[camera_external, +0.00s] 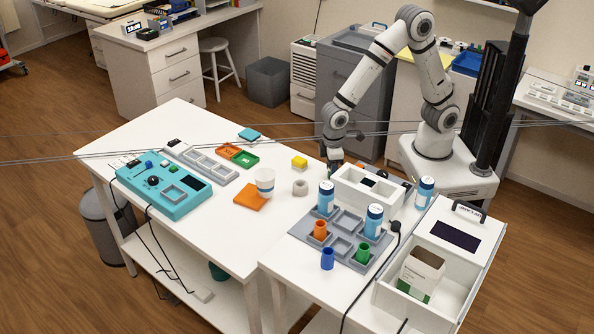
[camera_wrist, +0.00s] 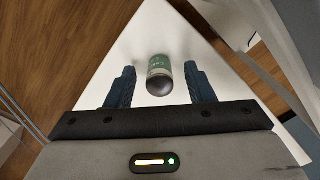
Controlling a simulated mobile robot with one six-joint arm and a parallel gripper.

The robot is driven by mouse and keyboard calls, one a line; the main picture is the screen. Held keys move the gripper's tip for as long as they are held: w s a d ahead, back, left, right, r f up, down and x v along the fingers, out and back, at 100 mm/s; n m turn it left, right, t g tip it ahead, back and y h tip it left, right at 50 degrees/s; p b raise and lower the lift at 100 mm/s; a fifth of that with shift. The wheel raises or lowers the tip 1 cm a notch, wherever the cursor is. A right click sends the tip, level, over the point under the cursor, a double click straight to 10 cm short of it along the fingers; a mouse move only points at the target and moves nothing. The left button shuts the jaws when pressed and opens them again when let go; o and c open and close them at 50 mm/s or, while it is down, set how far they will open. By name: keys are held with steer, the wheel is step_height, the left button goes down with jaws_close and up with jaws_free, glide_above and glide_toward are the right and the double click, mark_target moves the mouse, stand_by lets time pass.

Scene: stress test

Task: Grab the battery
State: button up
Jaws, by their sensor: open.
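A short cylinder with a green label and a dark rounded end, which looks like the battery (camera_wrist: 159,66), lies on a white surface in the wrist view. My gripper (camera_wrist: 160,70) is open, with one blue finger on each side of the cylinder and a visible gap to both. The height of the fingers over the surface is hard to tell. In the external view my gripper (camera_external: 335,160) points down over the back edge of the white table, left of a white box (camera_external: 353,197). I cannot make out the battery in that view.
The white box stands close to my gripper. The surface around the cylinder is clear.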

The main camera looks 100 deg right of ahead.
steer(key=shift+f, duration=0.1)
steer(key=shift+c, duration=0.2)
jaws_close()
stand_by(0.4)
